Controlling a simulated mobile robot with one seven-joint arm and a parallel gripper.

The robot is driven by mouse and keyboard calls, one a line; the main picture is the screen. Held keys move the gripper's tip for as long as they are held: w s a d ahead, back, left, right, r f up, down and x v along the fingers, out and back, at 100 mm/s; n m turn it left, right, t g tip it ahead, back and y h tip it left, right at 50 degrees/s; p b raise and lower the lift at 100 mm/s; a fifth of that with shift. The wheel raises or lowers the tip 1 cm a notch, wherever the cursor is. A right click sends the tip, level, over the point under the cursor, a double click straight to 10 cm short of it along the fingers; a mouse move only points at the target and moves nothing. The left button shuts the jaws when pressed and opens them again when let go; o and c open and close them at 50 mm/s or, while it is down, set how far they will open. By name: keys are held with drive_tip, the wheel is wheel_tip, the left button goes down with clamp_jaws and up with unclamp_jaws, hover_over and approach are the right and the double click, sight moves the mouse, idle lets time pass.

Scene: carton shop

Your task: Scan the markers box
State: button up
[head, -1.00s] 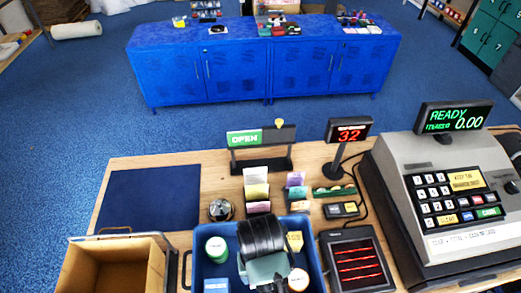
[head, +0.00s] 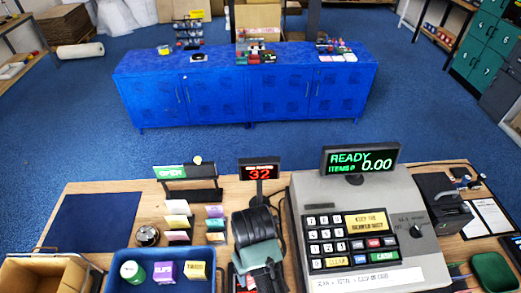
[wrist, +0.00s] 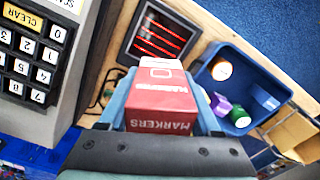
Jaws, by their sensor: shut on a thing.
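The red markers box (wrist: 158,95) is between the fingers of my gripper (wrist: 165,112) in the wrist view, with its lettering towards the camera. My gripper is shut on it. In the head view my gripper (head: 262,280) is right of the blue tray and over the scanner area; the box is hidden there. The scanner (wrist: 157,38) shows lit red lines just beyond the box in the wrist view. In the head view my arm covers most of it. The register (head: 365,215) displays READY, items 0 and 0.00.
Card stands and a red-digit display (head: 260,170) are behind. A dark blue mat (head: 92,221) is clear.

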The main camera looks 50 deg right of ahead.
drive_tip(key=shift+s+d+r, duration=0.1)
drive_tip(key=shift+d+r, duration=0.05)
wheel_tip(320, 180, down, 12)
drive_tip(key=b, duration=0.3)
drive_tip(key=shift+f, duration=0.2)
wheel_tip(320, 180, up, 13)
drive_tip(key=p, duration=0.3)
drive_tip(key=shift+f, duration=0.2)
